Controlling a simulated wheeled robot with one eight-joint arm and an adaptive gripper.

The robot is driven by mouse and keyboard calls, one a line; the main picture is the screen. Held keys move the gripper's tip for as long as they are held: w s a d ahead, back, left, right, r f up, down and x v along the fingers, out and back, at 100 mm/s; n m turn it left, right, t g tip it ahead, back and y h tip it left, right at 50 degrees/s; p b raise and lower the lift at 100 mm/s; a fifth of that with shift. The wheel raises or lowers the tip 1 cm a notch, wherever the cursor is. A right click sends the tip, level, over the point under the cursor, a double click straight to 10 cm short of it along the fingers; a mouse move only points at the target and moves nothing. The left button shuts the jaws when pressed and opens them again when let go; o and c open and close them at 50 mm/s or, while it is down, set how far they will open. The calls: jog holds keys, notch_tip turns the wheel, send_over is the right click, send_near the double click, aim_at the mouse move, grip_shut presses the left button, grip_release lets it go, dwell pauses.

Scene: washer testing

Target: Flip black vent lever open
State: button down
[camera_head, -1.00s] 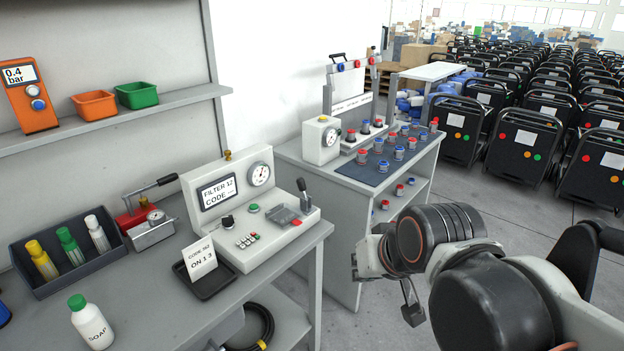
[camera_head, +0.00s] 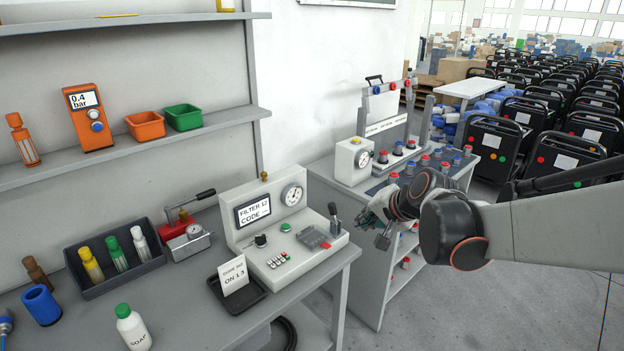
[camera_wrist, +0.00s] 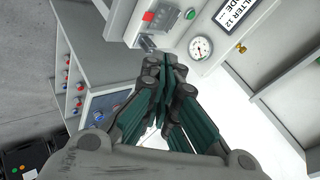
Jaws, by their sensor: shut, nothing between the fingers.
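A grey test unit (camera_head: 290,262) stands on the bench, with a screen reading "FILTER 12 CODE" and a round gauge (camera_head: 292,195). A black-handled lever (camera_head: 334,213) stands upright at the unit's right end, near the gauge. A smaller black knob (camera_head: 261,240) sits below the screen. My gripper (camera_head: 382,240) is to the right of the unit, apart from the lever. In the wrist view my gripper (camera_wrist: 166,62) has its fingers together and empty, pointing toward the unit's gauge (camera_wrist: 201,47). The lever is hard to make out there, partly behind the fingertips.
A black tray (camera_head: 238,300) with a code card lies in front of the unit. A second grey bench (camera_head: 350,190) with red and blue fittings is behind my arm.

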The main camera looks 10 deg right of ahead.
jog(key=w+d+f+m+t+y+p, duration=0.1)
jog(key=w+d+f+m+p, duration=0.2)
jog(key=w, duration=0.8)
jog(key=shift+d+f+m, duration=0.8)
jog(key=shift+d+f, duration=0.1)
jog(key=shift+d, duration=0.05)
jog(key=b, duration=0.3)
send_near(334, 213)
jog(key=w+f, duration=0.3)
jog(key=w, duration=0.2)
jog(key=shift+w+a+b, duration=0.2)
jog(key=shift+w+b, duration=0.1)
jog(key=shift+w, duration=0.1)
